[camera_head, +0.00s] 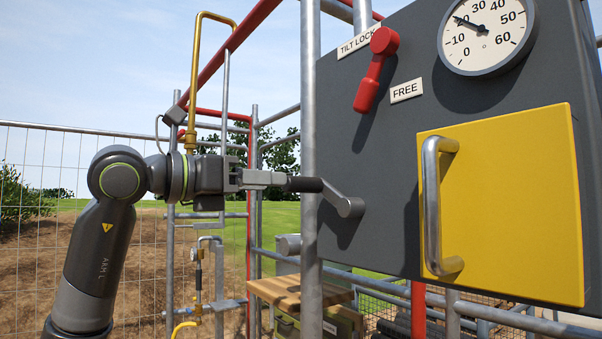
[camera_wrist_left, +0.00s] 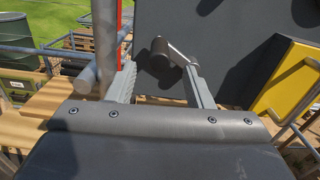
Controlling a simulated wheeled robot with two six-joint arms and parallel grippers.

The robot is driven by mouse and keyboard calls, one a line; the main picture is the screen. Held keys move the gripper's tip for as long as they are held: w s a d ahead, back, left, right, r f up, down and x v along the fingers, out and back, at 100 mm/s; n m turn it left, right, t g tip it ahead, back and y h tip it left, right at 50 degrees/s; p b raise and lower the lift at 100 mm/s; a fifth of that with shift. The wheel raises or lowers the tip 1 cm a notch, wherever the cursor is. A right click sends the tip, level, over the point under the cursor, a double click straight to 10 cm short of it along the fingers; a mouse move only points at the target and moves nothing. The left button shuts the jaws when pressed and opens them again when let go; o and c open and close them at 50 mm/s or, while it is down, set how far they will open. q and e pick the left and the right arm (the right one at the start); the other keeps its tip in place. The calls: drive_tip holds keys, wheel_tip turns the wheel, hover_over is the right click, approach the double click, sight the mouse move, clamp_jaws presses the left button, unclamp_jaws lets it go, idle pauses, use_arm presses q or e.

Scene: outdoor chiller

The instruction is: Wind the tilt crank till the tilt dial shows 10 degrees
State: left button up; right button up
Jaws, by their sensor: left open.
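The tilt crank (camera_head: 345,202) is a grey arm on the dark panel, with a black grip (camera_head: 306,185) pointing left toward my left gripper. The left gripper (camera_head: 285,181) is open at the grip's end. In the left wrist view, the crank (camera_wrist_left: 176,52) shows between the two open fingers (camera_wrist_left: 163,72); I cannot tell whether they touch it. The round white tilt dial (camera_head: 482,32) is at the top right. Its needle points up-left, close to the 20 mark; the exact reading is hard to tell. My right gripper is not in view.
A red tilt lock lever (camera_head: 376,70) hangs down beside the FREE label (camera_head: 406,90). A yellow door (camera_head: 520,200) with a metal handle (camera_head: 432,200) sticks out right of the crank. A grey post (camera_head: 310,130) stands close behind the crank grip.

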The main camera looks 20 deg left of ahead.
sight(300, 183)
use_arm(q)
drive_tip(key=p+x, duration=0.2)
drive_tip(key=x, duration=0.5)
drive_tip(key=shift+r, duration=0.1)
drive_tip(key=shift+w+d+p, duration=0.3)
drive_tip(key=shift+w+p, duration=0.05)
drive_tip(key=shift+w, duration=0.05)
drive_tip(key=shift+c, duration=0.5)
clamp_jaws()
